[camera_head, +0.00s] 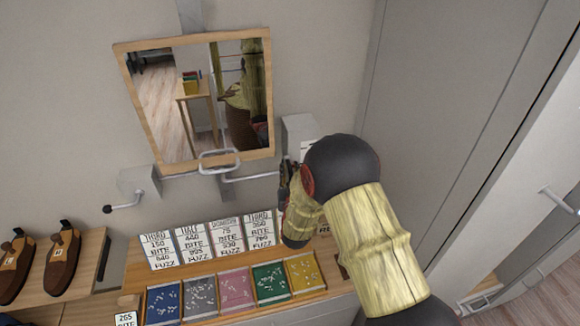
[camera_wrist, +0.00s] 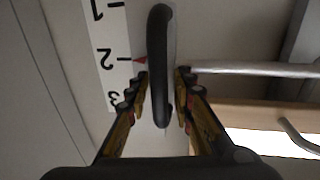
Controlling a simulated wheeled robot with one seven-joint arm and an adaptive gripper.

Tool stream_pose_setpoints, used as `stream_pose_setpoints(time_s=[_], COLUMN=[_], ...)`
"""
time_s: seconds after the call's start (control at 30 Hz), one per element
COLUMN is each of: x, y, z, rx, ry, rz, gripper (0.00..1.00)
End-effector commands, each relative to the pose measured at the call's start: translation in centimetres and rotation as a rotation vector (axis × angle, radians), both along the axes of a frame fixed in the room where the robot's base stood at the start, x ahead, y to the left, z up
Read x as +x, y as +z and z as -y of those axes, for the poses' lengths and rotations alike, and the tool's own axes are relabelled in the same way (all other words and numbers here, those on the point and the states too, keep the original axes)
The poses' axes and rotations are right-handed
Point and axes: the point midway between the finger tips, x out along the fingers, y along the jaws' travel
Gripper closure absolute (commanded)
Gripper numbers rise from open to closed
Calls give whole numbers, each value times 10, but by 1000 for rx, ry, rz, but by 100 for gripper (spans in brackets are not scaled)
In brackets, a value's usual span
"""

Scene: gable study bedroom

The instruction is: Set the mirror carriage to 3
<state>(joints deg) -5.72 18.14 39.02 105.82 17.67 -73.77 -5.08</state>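The mirror (camera_head: 262,95) hangs in a wooden frame on the wall, slightly tilted in the head view. A metal rail (camera_head: 250,178) runs below it, with a grey loop handle (camera_head: 218,158) at its middle. In the wrist view a white scale (camera_wrist: 112,55) shows 1, 2 and 3, with a red pointer (camera_wrist: 140,60) at about the 2 mark. A dark upright handle (camera_wrist: 160,70) stands between the fingertips of my gripper (camera_wrist: 162,80). The fingers are drawn in close on both its sides and appear to hold it. My arm mostly hides this spot in the head view.
Below, a wooden shelf holds coloured trays (camera_head: 270,282) and upright lettered cards (camera_head: 193,243). Brown shoes (camera_head: 62,255) stand at left. A crank with a dark knob (camera_head: 108,209) sticks out left of the mirror. A grey cabinet wall (camera_head: 445,120) stands close on the right.

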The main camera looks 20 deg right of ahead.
Motion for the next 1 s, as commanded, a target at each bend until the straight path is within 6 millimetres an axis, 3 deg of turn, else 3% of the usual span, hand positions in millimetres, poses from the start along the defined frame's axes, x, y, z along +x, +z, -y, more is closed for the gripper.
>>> stream_pose_setpoints(time_s=[0.37, 0.77, 1.0], x=[7, 6, 6], y=[0, 0, 0], z=[2, 1, 1], rx=[0, 0, 0], ry=[0, 0, 0], rz=[0, -1, -1], gripper=[76, 99, 100])
